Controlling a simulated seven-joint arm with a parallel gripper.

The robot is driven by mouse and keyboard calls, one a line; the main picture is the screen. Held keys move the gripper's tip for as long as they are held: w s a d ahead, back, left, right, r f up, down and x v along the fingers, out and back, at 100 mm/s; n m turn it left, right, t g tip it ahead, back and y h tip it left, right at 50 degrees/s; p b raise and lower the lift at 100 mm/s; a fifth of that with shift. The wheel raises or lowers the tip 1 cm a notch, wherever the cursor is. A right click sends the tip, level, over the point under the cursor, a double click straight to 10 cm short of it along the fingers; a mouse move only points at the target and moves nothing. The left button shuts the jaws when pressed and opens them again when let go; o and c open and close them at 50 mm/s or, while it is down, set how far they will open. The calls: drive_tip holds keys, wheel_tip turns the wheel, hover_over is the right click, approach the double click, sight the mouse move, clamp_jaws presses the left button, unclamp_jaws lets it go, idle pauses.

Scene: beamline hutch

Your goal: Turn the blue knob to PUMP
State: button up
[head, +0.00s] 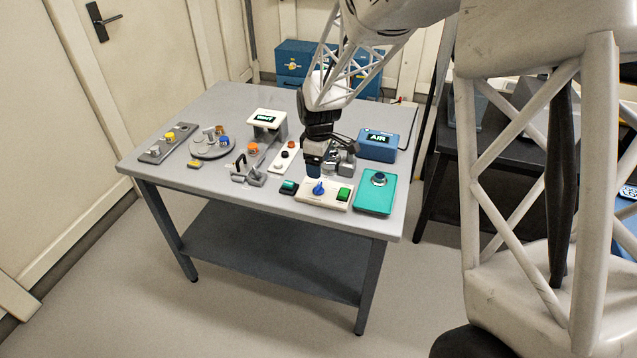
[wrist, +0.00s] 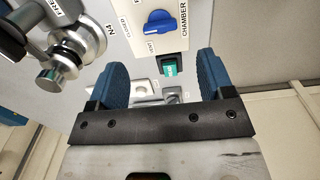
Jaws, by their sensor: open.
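The blue knob (head: 318,188) sits on a white panel (head: 308,199) near the table's front edge. In the wrist view the blue knob (wrist: 160,23) is at the top centre, beside printed words that read CHAMBER and VENT. A PUMP label is not readable, and I cannot tell which mark the knob points to. My gripper (head: 313,170) hangs just above and behind the knob in the head view. In the wrist view my gripper (wrist: 161,72) has its two blue fingers wide apart with nothing between them, and the knob lies beyond the fingertips.
A metal fitting (wrist: 78,48) is close by at left in the wrist view.

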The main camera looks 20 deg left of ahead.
sight(318, 185)
drive_tip(key=shift+a+f, duration=0.1)
drive_tip(key=shift+f, duration=0.1)
idle(0.3)
drive_tip(key=shift+f, duration=3.75)
drive_tip(key=c, duration=0.9)
drive_tip(key=shift+m, duration=0.3)
drive_tip(key=m, duration=0.5)
drive_tip(key=shift+m, duration=0.3)
drive_tip(key=m, duration=0.5)
drive_tip(key=shift+w+m, duration=0.1)
drive_tip(key=shift+m, duration=0.3)
